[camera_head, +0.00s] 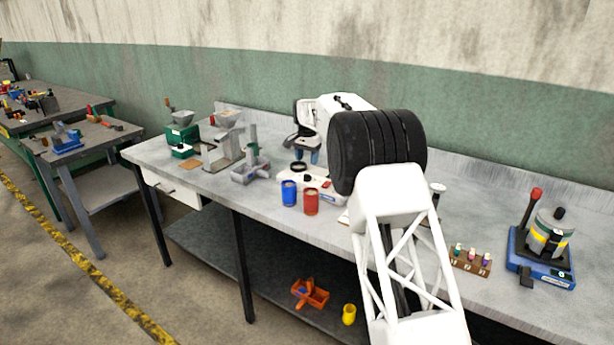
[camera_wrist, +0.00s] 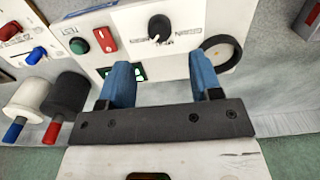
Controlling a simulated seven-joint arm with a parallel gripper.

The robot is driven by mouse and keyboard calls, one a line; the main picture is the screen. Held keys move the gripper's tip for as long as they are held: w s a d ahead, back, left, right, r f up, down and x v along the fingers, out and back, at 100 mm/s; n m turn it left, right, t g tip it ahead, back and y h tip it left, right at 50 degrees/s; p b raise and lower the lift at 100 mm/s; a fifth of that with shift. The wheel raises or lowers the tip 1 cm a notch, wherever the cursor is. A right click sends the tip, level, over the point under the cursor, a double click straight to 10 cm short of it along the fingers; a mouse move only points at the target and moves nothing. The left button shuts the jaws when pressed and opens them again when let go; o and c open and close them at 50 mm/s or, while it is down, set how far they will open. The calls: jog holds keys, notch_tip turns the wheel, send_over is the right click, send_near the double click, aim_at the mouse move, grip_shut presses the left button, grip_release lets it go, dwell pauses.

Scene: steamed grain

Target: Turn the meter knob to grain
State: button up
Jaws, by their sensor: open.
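The meter is a white box (camera_head: 322,184) on the long workbench. In the wrist view its panel (camera_wrist: 128,22) carries a round black knob (camera_wrist: 159,28) with printed labels on both sides, too small to read surely. A pale mark shows at the knob's lower edge. A green button, a red switch and a partly hidden green display (camera_wrist: 138,73) are also on the panel.
A dark ring (camera_wrist: 221,52) sits right of the knob. A blue can (camera_head: 289,193) and a red can (camera_head: 311,201) stand in front of the meter. A grey device (camera_head: 251,168) stands to the left. A small vial rack (camera_head: 470,262) and a blue-based device (camera_head: 541,260) are at right.

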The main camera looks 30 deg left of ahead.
aim_at(307, 175)
jog(key=shift+f, duration=0.15)
jog(key=shift+f, duration=3.7)
jog(key=shift+c, duration=0.3)
jog(key=c, duration=0.9)
